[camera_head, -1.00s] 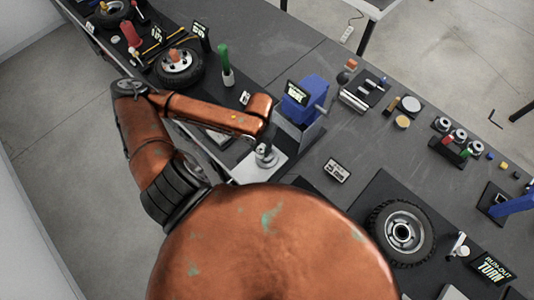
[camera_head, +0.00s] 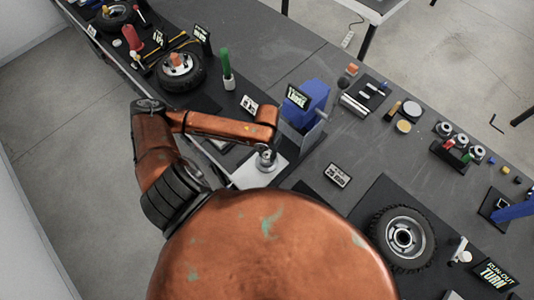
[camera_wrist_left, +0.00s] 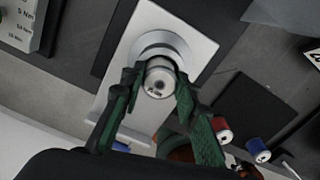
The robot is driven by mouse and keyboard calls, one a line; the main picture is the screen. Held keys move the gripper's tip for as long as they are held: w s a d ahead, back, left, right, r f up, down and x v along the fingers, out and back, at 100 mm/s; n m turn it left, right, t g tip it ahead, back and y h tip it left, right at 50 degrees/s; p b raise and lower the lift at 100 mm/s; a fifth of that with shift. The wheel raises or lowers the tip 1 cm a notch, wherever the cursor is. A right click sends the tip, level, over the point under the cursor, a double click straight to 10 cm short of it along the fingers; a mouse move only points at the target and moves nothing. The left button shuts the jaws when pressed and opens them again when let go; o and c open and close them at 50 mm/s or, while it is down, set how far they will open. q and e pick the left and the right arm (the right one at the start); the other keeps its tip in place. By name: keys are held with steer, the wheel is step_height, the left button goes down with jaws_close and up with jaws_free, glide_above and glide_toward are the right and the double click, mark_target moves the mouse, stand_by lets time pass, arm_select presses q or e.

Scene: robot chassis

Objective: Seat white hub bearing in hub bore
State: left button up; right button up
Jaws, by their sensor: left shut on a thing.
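My left gripper (camera_wrist_left: 157,82) is shut on a whitish metal cylinder with a small hole in its end, which looks like the white hub bearing (camera_wrist_left: 158,79). Just beyond the bearing is a round flanged metal piece (camera_wrist_left: 160,42), likely the hub, on a pale plate (camera_wrist_left: 196,40). The bearing overlaps the hub in this view, so I cannot tell whether it is inside the bore. In the head view the gripper (camera_head: 265,159) is small and partly covered by my arm, above the pale plate (camera_head: 250,174). My right gripper is not in view.
A blue press-like stand (camera_head: 312,97) rises close behind the plate. Tyred wheels lie at the right (camera_head: 404,238) and upper left (camera_head: 181,71).

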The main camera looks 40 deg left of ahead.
mark_target(267, 155)
arm_select(q)
steer(key=o, duration=1.2)
step_height(267, 155, up, 12)
steer(key=shift+r, duration=0.1)
steer(key=shift+d, duration=0.1)
